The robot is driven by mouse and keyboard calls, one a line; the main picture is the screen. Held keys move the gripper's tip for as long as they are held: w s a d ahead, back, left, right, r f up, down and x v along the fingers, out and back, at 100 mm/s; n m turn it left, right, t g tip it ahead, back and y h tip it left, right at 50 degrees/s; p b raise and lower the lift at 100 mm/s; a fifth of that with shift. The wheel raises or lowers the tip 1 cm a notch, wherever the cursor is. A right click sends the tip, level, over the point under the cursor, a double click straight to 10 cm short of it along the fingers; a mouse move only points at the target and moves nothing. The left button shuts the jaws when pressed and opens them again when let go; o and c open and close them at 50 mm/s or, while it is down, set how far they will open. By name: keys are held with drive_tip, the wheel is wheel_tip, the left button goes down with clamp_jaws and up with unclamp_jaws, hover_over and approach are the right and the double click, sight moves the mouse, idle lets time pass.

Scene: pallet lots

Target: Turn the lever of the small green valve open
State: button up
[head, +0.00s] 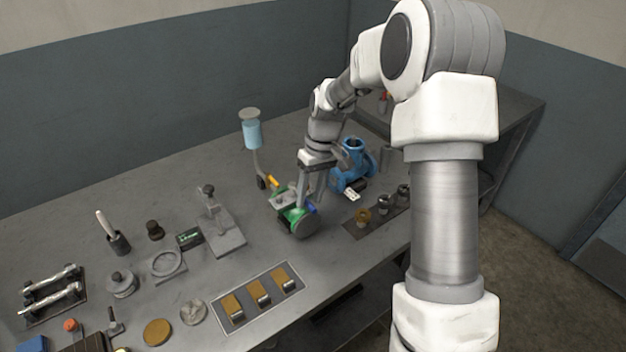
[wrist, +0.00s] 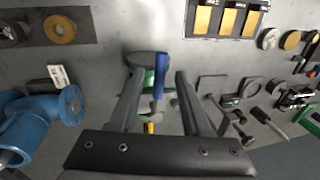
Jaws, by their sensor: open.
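The small green valve (head: 293,214) stands on the grey bench below my gripper, with a round grey disc at its near end. Its blue lever (head: 311,208) shows beside the green body. In the wrist view the blue lever (wrist: 161,75) lies lengthwise between my two fingers, and part of the green body (wrist: 136,78) shows behind the left finger. My gripper (wrist: 158,75) is open, pointing down over the valve, with a finger on each side of the lever. I cannot tell whether either finger touches it. My fingers hide part of the valve.
A blue pipe fitting (head: 352,168) stands close to the right of my gripper. An orange handle (head: 272,181) and a light-blue cup on a stem (head: 252,132) are behind. A tray with brass blocks (head: 258,298) lies in front. A grey stand (head: 219,230) is to the left.

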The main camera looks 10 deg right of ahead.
drive_tip(key=w+d+r, duration=0.1)
drive_tip(key=d+r, duration=0.2)
drive_tip(key=r, duration=1.4)
drive_tip(key=shift+p, duration=0.35)
drive_tip(key=shift+d, duration=0.1)
drive_tip(key=s+a+r+m+t+h, duration=0.1)
drive_tip(key=s+r+t, duration=0.15)
drive_tip(key=s, duration=0.45)
drive_tip(key=s+a+r+m+t+h, duration=0.1)
drive_tip(key=s+r, duration=0.3)
drive_tip(key=s, duration=0.3)
drive_tip(key=s+f+m+t, duration=0.2)
drive_tip(key=s+f+t, duration=0.1)
drive_tip(key=s, duration=1)
drive_tip(key=shift+f, duration=0.25)
drive_tip(key=shift+c, duration=0.3)
